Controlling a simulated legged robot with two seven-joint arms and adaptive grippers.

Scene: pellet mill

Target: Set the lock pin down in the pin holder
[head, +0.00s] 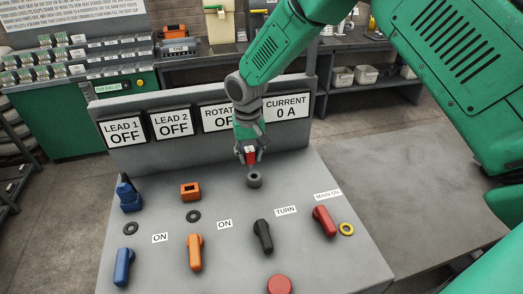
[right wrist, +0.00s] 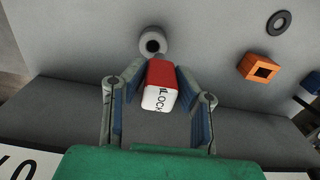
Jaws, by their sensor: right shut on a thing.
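The lock pin (head: 251,156) has a red and white head, and the right wrist view shows part of the word LOCK on it (right wrist: 160,88). My right gripper (head: 250,154) is shut on the pin above the panel. The pin holder (head: 254,180) is a small grey round socket with a dark hole. In the head view it sits just below the pin. In the right wrist view the holder (right wrist: 153,41) shows just beyond the pin's red part, with its hole visible. The pin's lower end is hidden. My left gripper is in neither view.
The panel (head: 200,265) carries blue (head: 123,266), orange (head: 195,252), black (head: 263,235) and red (head: 325,220) handles, and a red button (head: 279,285). An orange socket (head: 190,190) and a blue plug (head: 128,196) stand left. Display signs (head: 286,108) line the panel's back.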

